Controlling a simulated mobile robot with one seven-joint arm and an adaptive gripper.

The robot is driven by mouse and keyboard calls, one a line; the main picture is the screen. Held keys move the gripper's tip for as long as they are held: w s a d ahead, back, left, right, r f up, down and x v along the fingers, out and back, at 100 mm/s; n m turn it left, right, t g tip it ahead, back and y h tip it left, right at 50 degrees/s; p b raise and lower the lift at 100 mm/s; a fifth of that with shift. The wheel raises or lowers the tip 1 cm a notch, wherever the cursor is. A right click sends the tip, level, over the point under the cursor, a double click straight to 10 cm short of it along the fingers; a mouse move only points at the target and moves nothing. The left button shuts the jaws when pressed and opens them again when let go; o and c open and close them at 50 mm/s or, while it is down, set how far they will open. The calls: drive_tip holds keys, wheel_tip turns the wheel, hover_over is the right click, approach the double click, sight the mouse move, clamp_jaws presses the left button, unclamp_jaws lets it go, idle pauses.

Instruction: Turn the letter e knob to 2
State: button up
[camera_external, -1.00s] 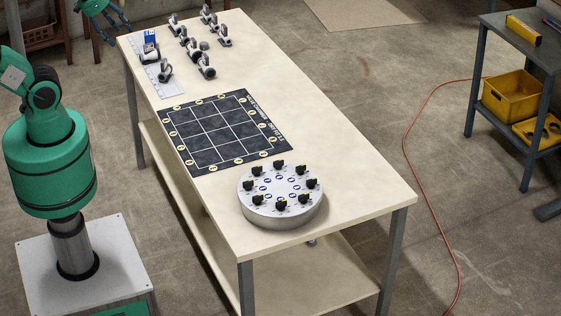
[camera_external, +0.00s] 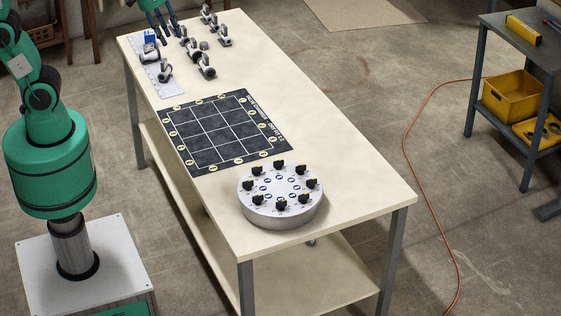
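A round grey-white drum (camera_external: 281,219) stands near the front end of the table. Several black knobs with yellow marks, such as the front knob (camera_external: 281,203), form a ring on its top, with small blue-and-white round labels inside the ring. The letters and numbers are too small to read, so I cannot tell which knob is e or where it points. My gripper (camera_external: 171,34) is at the far left end of the table, above the pipe fittings and far from the drum. Its fingers look spread, with nothing visible between them.
A black gridded mat (camera_external: 224,128) with yellow round labels lies mid-table. Several grey-and-white fittings (camera_external: 207,68) and a blue-and-white item (camera_external: 149,45) stand at the far end, beside a pale strip (camera_external: 171,88). The table's right side (camera_external: 330,140) is clear.

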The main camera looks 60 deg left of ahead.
drive_tip(key=w+d+f+g, duration=0.1)
drive_tip(key=w+d+f, duration=0.2)
drive_tip(key=w+d, duration=0.35)
drive_tip(key=g, duration=0.3)
hover_over(249, 182)
wheel_tip(249, 182, down, 22)
drive_tip(key=shift+f+y, duration=0.15)
drive_tip(key=shift+y, duration=0.25)
drive_tip(key=shift+f, duration=0.1)
wheel_tip(249, 182, down, 14)
drive_tip(key=shift+a+r+b, duration=0.1)
drive_tip(key=shift+r+b, duration=0.1)
drive_tip(key=shift+b, duration=1.05)
clamp_jaws()
